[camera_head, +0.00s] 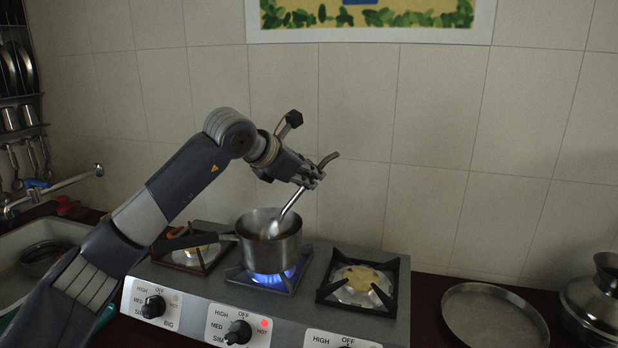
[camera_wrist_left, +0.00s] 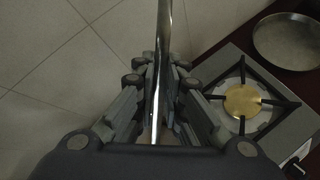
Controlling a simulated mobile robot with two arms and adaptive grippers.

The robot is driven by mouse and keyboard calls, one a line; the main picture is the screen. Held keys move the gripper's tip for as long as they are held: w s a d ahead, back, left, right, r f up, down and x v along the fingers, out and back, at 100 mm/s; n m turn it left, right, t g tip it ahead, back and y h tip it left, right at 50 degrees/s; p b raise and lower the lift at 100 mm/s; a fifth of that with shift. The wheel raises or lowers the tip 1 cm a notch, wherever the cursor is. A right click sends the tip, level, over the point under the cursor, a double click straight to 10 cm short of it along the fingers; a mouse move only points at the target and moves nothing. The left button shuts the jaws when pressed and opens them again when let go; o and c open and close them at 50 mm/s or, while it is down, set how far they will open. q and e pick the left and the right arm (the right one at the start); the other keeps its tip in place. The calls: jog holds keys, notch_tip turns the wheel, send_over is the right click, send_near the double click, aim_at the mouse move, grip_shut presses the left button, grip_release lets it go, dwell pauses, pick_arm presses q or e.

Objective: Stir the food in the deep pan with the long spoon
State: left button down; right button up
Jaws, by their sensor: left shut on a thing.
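The deep pan (camera_head: 272,248) is a metal pot with a dark handle pointing left. It stands on the middle burner over a blue flame. The long spoon (camera_head: 290,204) is shiny metal with a curved upper end. It slants down to the left, with its lower end inside the pan. My left gripper (camera_head: 312,178) is above and right of the pan, shut on the spoon's upper part. In the left wrist view the spoon (camera_wrist_left: 162,50) runs between the fingers (camera_wrist_left: 155,90). The food inside the pan cannot be made out clearly. My right gripper is not in view.
The stove (camera_head: 190,306) has an unlit burner (camera_head: 362,284) on the right and another burner (camera_head: 195,254) on the left. A round metal plate (camera_head: 494,318) and a metal pot (camera_head: 598,296) are on the right. A sink (camera_head: 25,240) is at left. The tiled wall is close behind.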

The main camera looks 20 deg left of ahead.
pick_arm(q)
notch_tip(320, 180, up, 8)
jog(key=p, duration=0.5)
jog(key=shift+r, duration=0.15)
dwell(0.6)
notch_tip(320, 180, up, 5)
jog(key=p, duration=0.4)
